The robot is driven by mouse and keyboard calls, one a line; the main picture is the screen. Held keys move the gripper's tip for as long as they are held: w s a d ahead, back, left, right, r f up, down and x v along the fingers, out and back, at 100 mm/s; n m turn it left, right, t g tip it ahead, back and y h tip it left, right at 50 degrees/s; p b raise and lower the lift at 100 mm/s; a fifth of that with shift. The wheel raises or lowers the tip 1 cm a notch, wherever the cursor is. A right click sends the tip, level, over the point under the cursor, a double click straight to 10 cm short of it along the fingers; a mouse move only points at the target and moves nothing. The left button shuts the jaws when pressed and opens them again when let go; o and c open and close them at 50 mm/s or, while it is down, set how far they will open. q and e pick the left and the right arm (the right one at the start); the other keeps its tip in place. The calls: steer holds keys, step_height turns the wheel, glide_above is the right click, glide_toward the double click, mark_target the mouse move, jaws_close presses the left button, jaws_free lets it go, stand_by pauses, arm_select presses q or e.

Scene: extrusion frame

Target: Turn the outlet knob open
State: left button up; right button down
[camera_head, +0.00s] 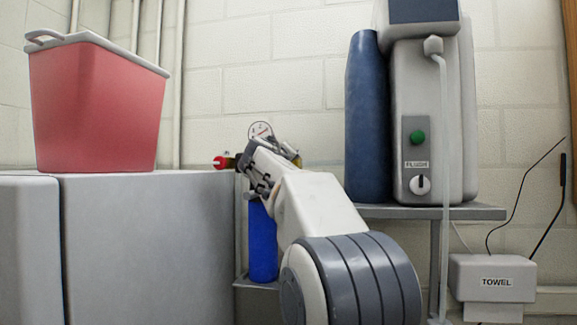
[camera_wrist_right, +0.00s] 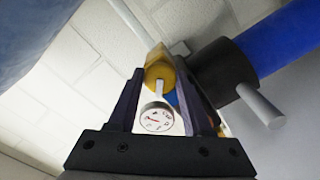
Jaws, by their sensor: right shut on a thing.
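A blue cylinder (camera_head: 262,245) stands upright at the centre of the head view, its top behind my right gripper (camera_head: 258,172). A round white gauge (camera_head: 261,130) and a red knob (camera_head: 221,162) show around the gripper. In the right wrist view the blue cylinder (camera_wrist_right: 282,42) joins a black collar (camera_wrist_right: 222,70) with a grey stub. There my right gripper's dark fingers close on both sides of a yellow fitting (camera_wrist_right: 158,72), and the gauge (camera_wrist_right: 156,118) shows between them. I cannot tell whether this fitting is the outlet knob. My left gripper is not in view.
A red bin (camera_head: 95,110) stands on a grey cabinet (camera_head: 150,230) at left. At right, a shelf (camera_head: 480,212) carries a tall dark-blue cylinder (camera_head: 368,120) and a pale machine (camera_head: 455,120). A towel dispenser (camera_head: 492,282) is at lower right.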

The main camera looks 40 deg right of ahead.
steer(key=shift+n+p, duration=0.35)
steer(key=shift+n, duration=3.85)
steer(key=shift+f, duration=0.1)
steer(key=shift+c, duration=1.7)
jaws_free()
steer(key=shift+a, duration=0.1)
steer(key=b+v, duration=0.4)
steer(key=v, duration=0.6)
steer(key=shift+s+b, duration=0.2)
steer(key=shift+b, duration=0.15)
